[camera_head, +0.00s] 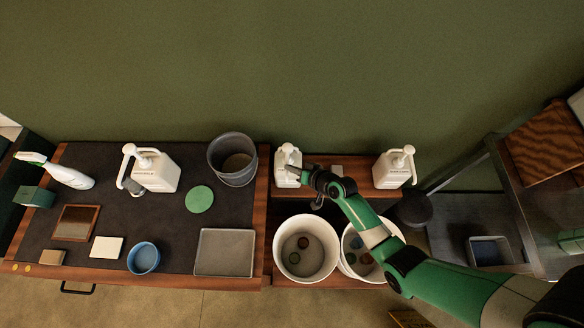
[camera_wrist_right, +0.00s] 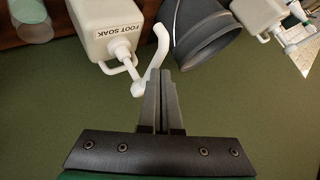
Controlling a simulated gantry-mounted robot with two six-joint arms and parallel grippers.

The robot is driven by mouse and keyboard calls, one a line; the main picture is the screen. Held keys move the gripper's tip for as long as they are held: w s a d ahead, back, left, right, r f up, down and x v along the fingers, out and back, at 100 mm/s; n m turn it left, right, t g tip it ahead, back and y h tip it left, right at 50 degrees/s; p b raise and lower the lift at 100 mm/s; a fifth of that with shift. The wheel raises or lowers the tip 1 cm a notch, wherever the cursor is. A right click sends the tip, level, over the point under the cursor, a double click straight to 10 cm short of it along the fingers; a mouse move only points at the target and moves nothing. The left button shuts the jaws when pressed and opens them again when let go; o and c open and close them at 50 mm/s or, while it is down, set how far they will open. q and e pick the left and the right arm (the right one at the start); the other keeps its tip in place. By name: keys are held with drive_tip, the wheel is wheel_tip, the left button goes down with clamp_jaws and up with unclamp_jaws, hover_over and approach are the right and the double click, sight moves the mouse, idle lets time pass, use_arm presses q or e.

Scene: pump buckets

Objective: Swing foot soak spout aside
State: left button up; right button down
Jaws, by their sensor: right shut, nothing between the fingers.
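The white foot soak pump bottle (camera_head: 286,166) stands at the left end of the wooden shelf, beside the grey bucket. In the right wrist view its body (camera_wrist_right: 108,20) carries the label FOOT SOAK. Its white curved spout (camera_wrist_right: 158,48) reaches from the pump head toward the bucket side. My right gripper (camera_head: 303,174) is at the bottle's right side. In the wrist view its closed fingers (camera_wrist_right: 161,74) are empty, right next to the spout; I cannot tell whether they touch it. My left gripper is not in view.
A grey bucket (camera_head: 233,170) stands left of the bottle. Two white buckets (camera_head: 283,262) (camera_head: 349,272) stand in front of the shelf, the right one partly under my arm. Another pump bottle (camera_head: 394,168) stands at the shelf's right end, and one (camera_head: 155,172) on the left table.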

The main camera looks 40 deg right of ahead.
idle(0.6)
drive_tip(key=shift+d+r, duration=0.25)
drive_tip(key=shift+d, duration=0.55)
drive_tip(key=w+a+r+p+v, duration=0.1)
drive_tip(key=p+v, duration=0.3)
drive_tip(key=v, duration=0.8)
drive_tip(key=shift+s+a+r, duration=0.3)
drive_tip(key=shift+a+r, duration=0.05)
drive_tip(key=shift+a, duration=0.1)
